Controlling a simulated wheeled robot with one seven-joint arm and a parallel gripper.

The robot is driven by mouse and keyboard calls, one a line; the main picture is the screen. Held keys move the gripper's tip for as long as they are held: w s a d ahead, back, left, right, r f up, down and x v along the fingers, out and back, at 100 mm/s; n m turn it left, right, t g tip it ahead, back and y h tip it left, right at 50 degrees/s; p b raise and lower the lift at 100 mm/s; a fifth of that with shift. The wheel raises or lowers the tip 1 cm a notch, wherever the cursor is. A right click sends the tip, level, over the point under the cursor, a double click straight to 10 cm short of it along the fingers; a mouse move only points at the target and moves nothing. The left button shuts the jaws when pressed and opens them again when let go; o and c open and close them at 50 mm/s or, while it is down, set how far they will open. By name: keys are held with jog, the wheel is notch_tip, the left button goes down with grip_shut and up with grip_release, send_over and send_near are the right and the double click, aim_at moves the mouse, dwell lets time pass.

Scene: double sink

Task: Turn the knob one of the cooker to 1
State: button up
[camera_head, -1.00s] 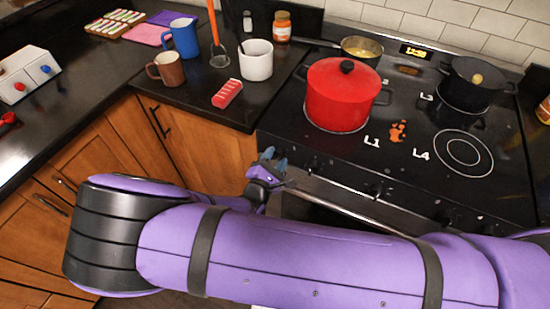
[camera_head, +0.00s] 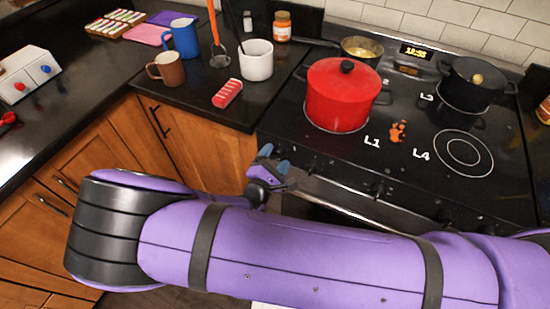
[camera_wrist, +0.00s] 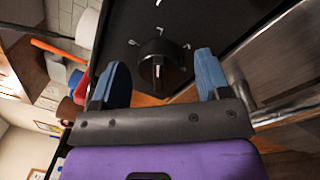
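The cooker (camera_head: 420,150) is a black hob with a front strip of dark knobs. In the wrist view, one round black knob (camera_wrist: 157,56) with a pale pointer line shows between and ahead of my two blue fingers; small white marks surround it. My gripper (camera_head: 275,159) is at the cooker's front left corner in the head view. In the wrist view my gripper (camera_wrist: 161,66) is open, one finger on each side of the knob. I cannot tell whether either finger touches it. The mark meanings are too small to read.
A red pot (camera_head: 338,95) stands on the front left burner, a pan (camera_head: 361,48) behind it and a black pot (camera_head: 470,85) at back right. An oven handle bar (camera_head: 360,208) runs below the knobs.

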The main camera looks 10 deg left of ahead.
jog(key=v, duration=1)
jog(key=shift+s+a, duration=0.15)
jog(key=shift+s, duration=0.2)
dwell(0.3)
jog(key=w+d+r+m+g+h, duration=0.1)
jog(key=w+d+r+m+g, duration=0.2)
jog(key=d+r+m+g, duration=0.5)
jog(key=w+d+r+m+g+h, duration=0.1)
jog(key=w+d+r+m+g, duration=0.15)
jog(key=d+r, duration=0.65)
jog(key=w+d+r+m+g+h, duration=0.1)
jog(key=w+d+r+m+g, duration=0.4)
jog(key=r, duration=0.7)
jog(key=s+d+r+m+g+y, duration=0.1)
jog(key=s+d+r+m+y, duration=0.45)
jog(key=d+r, duration=0.55)
jog(key=s+d+r+m+t+y, duration=0.1)
jog(key=s+d+r+t, duration=0.1)
jog(key=s, duration=0.4)
jog(key=s+d+r+t+y, duration=0.2)
jog(key=s+d+r, duration=0.2)
jog(key=s+r, duration=0.1)
jog(key=shift+s+r+m, duration=0.3)
jog(key=shift+s+m, duration=0.1)
jog(key=shift+s, duration=0.1)
